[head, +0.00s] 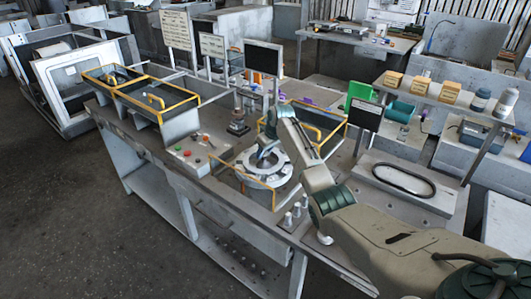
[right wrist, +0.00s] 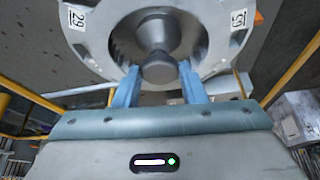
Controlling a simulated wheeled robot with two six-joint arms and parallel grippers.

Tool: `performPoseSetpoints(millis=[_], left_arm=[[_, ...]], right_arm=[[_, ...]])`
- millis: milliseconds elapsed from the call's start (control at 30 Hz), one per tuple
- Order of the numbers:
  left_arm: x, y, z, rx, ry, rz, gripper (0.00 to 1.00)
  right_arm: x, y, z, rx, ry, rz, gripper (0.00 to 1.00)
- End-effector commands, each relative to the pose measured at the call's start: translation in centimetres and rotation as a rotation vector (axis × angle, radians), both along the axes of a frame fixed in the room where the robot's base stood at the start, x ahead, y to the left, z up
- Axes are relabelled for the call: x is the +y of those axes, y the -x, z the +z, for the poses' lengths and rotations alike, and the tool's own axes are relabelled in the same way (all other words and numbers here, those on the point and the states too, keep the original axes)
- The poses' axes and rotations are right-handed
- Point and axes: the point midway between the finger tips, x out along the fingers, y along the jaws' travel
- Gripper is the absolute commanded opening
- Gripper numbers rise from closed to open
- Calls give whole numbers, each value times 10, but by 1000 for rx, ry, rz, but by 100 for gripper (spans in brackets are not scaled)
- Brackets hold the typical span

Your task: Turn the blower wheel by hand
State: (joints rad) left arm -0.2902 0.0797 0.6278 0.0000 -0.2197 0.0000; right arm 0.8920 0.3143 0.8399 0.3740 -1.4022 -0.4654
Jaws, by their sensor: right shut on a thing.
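The blower wheel (head: 283,168) is a pale ring on the bench, framed by yellow rails, in the middle of the head view. The right wrist view shows the wheel (right wrist: 104,27) close up, with a dark grey rounded hub (right wrist: 158,38) at its centre and number labels on its rim. My right gripper (head: 266,153) reaches down to the wheel's middle. In the right wrist view its two blue fingers (right wrist: 158,82) stand on either side of the hub end, shut on it. The arm hides part of the wheel in the head view. My left gripper is not in view.
Yellow-railed trays (head: 160,105) stand on the bench at left. A grey plate with a black oval ring (head: 403,180) lies to the right. Small white posts (head: 288,219) stand at the front edge.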

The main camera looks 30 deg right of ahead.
Motion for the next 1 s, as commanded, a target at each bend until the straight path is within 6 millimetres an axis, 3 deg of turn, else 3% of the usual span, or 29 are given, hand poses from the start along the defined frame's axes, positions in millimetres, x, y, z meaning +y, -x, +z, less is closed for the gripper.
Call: performPoseSetpoints(millis=[200,233,333,733,1000], left_arm=[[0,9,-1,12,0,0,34],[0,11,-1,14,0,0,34],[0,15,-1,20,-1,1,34],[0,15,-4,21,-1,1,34],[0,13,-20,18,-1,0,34]], right_arm=[[0,0,1,-2,1,-1,0],[0,0,1,-2,1,-1,39],[0,0,1,-2,1,-1,59],[-1,2,5,-2,0,0,59],[-6,18,45,-7,3,-1,59]])
